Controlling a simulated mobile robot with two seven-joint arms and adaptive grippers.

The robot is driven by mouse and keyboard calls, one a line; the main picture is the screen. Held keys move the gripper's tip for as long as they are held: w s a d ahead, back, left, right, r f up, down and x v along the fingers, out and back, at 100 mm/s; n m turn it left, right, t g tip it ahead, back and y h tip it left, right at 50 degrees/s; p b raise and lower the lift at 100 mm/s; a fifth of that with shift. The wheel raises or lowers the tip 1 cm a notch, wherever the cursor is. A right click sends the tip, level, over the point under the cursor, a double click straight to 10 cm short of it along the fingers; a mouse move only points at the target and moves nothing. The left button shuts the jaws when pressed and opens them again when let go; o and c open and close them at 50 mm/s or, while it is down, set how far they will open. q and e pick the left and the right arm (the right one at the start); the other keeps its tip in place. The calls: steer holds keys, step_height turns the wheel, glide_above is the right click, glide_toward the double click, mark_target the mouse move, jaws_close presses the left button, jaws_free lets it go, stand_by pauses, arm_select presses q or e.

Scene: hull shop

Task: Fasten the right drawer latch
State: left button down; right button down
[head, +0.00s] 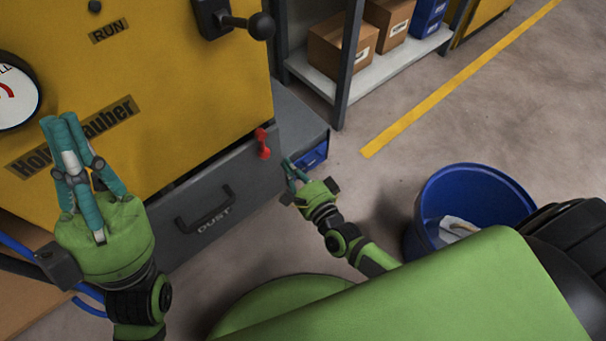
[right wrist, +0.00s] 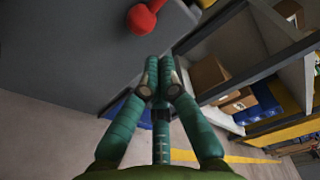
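The red drawer latch (head: 263,144) is at the upper right of the grey drawer (head: 240,167) marked DUST, below the yellow cabinet. Its red knob also shows at the top of the right wrist view (right wrist: 146,17). I cannot tell whether the latch is fastened. My right gripper (head: 290,168) is just right of and below the latch in the head view, apart from it. Its teal fingers (right wrist: 160,72) are drawn together and hold nothing. My left gripper (head: 60,122) is raised before the cabinet's left part, its fingers together and empty.
The drawer has a black handle (head: 206,209). A black lever (head: 247,24) juts from the cabinet above. A shelf with cardboard boxes (head: 340,45) and blue bins stands behind. A blue barrel (head: 478,192) is at the right. Open floor lies between the shelf and barrel.

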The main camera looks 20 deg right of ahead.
steer(key=v, duration=0.6)
stand_by(0.4)
